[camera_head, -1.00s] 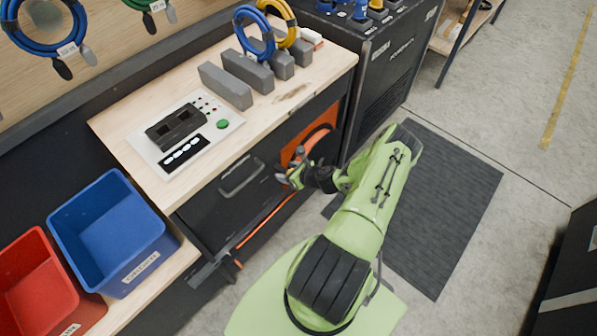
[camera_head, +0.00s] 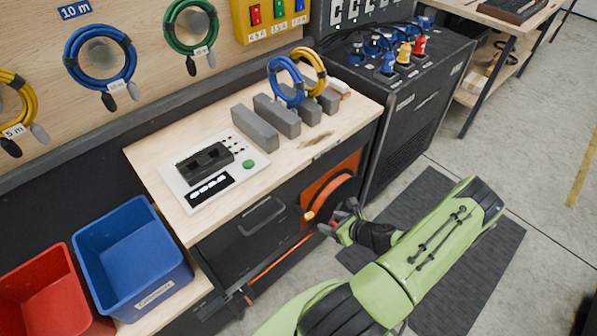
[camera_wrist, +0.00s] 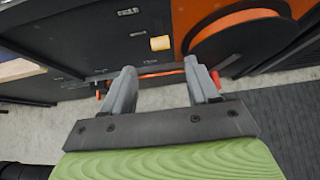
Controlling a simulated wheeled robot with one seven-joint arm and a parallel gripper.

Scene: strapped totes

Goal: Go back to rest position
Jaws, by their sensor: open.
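My gripper (camera_head: 341,219) is at the end of my green arm, in front of the workbench and the orange hose reel (camera_head: 328,190). In the wrist view my gripper (camera_wrist: 160,88) shows two grey fingers spread apart with nothing between them. The wrist view looks toward the dark cabinet front (camera_wrist: 100,30) and the orange reel (camera_wrist: 240,30), with a gap of floor showing beyond the fingers. I cannot tell the exact distance from the fingers to the cabinet.
The wooden workbench (camera_head: 300,160) holds a test panel (camera_head: 214,170), grey blocks and cable coils. A blue bin (camera_head: 130,255) and a red bin (camera_head: 45,290) stand at left. A black cabinet (camera_head: 410,120) is right of the bench. Open floor (camera_head: 520,160) lies to the right.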

